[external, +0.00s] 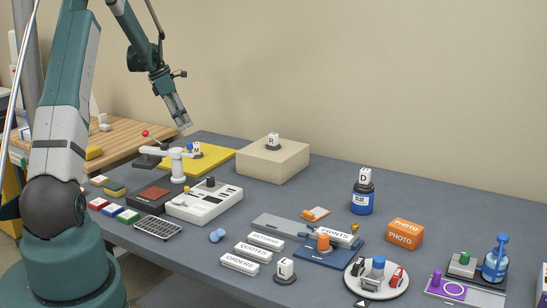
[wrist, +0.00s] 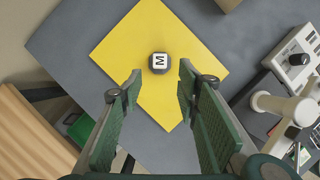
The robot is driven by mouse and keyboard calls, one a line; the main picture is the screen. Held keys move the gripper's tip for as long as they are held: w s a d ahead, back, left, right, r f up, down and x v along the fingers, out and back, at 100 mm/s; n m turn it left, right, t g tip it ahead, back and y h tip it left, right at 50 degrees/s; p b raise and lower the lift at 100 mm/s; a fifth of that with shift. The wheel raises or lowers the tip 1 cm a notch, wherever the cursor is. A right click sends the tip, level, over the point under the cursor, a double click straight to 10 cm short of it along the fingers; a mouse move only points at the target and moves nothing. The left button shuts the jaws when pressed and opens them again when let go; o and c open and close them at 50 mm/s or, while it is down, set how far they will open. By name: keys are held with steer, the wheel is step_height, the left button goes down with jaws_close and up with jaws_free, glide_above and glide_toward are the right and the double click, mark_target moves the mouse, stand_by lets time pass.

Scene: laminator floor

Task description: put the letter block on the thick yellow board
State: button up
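The yellow board (external: 222,155) lies flat at the back left of the table; it also fills the middle of the wrist view (wrist: 120,52). A white letter block marked M (external: 196,147) with a dark base rests on it, seen from above in the wrist view (wrist: 159,62). Other letter blocks are R (external: 272,140) on a beige box, D (external: 365,175) on a blue jar, and one at the front (external: 285,268). My gripper (external: 183,124) is open and empty above the board's left part. In the wrist view its fingers (wrist: 160,76) are apart, with M just beyond the tips.
The beige box (external: 290,162) stands right of the yellow board. A white post with an arm (external: 177,165) and a white control box (external: 205,203) stand in front of it. Labels, blocks and a round tray (external: 351,287) crowd the front. The table's back right is mostly clear.

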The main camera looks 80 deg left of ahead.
steer(key=w+d+r+m, duration=0.3)
steer(key=w+d+r, duration=0.3)
steer(key=d, duration=0.4)
steer(key=w+d+r+m, duration=0.4)
steer(key=w+d, duration=0.4)
steer(key=d, duration=0.2)
steer(key=w+d+r+m, duration=0.3)
steer(key=w+d+r, duration=0.3)
steer(key=d, duration=0.4)
steer(key=w+d+r+m, duration=0.2)
steer(key=d+m, duration=0.1)
steer(key=d, duration=0.4)
steer(key=w+d+r+m, duration=0.1)
steer(key=w+d+m, duration=0.15)
steer(key=d, duration=0.45)
steer(key=s+d+r+m+y, duration=0.2)
steer(key=d+m, duration=0.7)
steer(key=d, duration=1.8)
steer(key=s+d+f+m+t+h, duration=0.1)
steer(key=s+d+f+m, duration=0.1)
steer(key=s+d+m, duration=0.3)
steer(key=s+d+f+m+t+h, duration=0.1)
steer(key=s+d+m, duration=0.5)
steer(key=d, duration=0.8)
steer(key=s, duration=0.2)
steer(key=shift+s+d+f+t, duration=0.25)
steer(key=shift+s+f+t, duration=0.05)
steer(key=shift+s+f, duration=0.05)
